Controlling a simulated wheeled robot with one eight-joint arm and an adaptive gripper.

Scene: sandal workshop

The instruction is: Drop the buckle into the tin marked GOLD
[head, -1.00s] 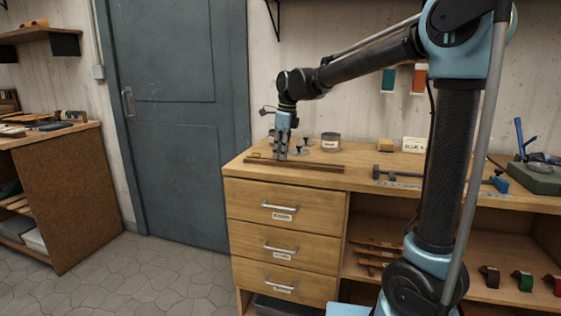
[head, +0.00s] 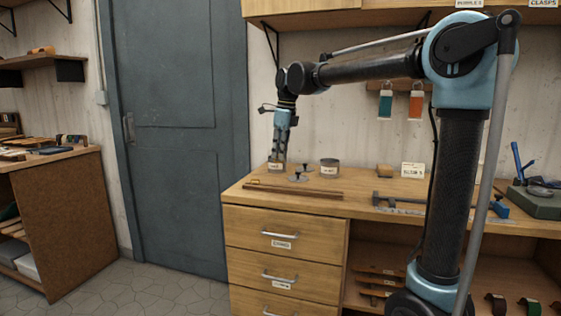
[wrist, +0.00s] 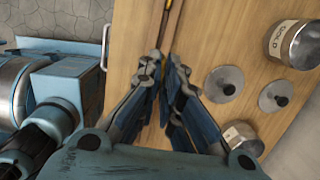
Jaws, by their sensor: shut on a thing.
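My gripper (head: 277,157) hangs pointing down above the back left of the bench, in front of the left tin. In the wrist view my gripper's fingers (wrist: 162,62) are closed together at the tips. The tin marked GOLD (wrist: 293,42) is open-topped, at the upper right of the wrist view, apart from my gripper. In the head view it is the right-hand tin (head: 329,168).
A second tin (wrist: 242,138) stands nearer the wrist camera's lower right. Two grey lids with dark knobs (wrist: 224,82) (wrist: 275,96) lie between the tins. A long brown strip (head: 295,190) lies along the bench's front edge. A label card (head: 413,170) stands farther right.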

